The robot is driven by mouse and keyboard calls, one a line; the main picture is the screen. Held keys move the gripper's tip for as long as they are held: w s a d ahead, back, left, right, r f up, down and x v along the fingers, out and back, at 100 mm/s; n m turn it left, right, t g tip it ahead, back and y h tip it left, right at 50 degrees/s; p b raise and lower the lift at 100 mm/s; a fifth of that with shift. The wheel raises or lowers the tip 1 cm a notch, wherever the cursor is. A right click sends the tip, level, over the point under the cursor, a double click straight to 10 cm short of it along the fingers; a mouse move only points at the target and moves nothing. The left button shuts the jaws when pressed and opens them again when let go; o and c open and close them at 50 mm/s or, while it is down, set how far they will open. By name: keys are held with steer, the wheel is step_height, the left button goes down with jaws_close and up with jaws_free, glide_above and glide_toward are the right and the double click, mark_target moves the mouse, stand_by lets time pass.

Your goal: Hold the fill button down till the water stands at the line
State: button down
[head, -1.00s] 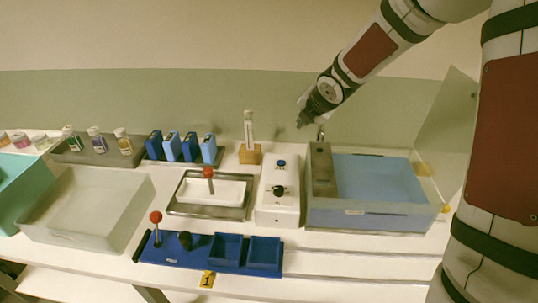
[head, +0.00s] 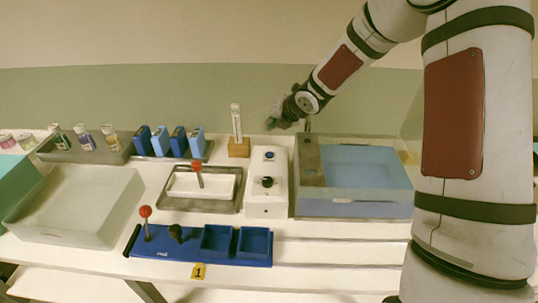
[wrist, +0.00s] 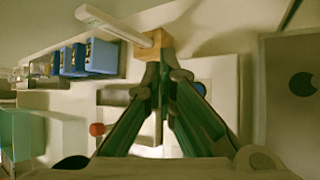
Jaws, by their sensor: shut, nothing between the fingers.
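A white box (head: 268,205) stands mid-table, with a blue button (head: 269,155) on top at the back and a black knob (head: 267,182) nearer the front. The blue button partly shows behind a finger in the wrist view (wrist: 201,88). To its right, a clear tank (head: 353,207) holds blue water (head: 358,172). I cannot make out a fill line on it. My gripper (head: 272,124) is shut and empty, raised above and behind the blue button, apart from it. In the wrist view its green fingers (wrist: 164,76) meet at the tips.
A wooden block (head: 238,148) with an upright white stick stands left of my gripper. Air above the box is clear.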

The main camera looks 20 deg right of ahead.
steer(key=b, duration=0.5)
glide_above(272, 153)
step_height(272, 153, down, 6)
steer(key=shift+w+f, duration=0.1)
steer(key=shift+w, duration=0.05)
steer(key=shift+f+b, duration=0.9)
steer(key=shift+b, duration=0.25)
steer(key=shift+f, duration=0.15)
steer(key=shift+f+b, duration=0.3)
steer(key=shift+b, duration=0.2)
steer(key=shift+f+b, duration=0.35)
steer(key=shift+b, duration=0.05)
stand_by(1.2)
steer(key=shift+r, duration=0.1)
steer(key=shift+r+p, duration=0.7)
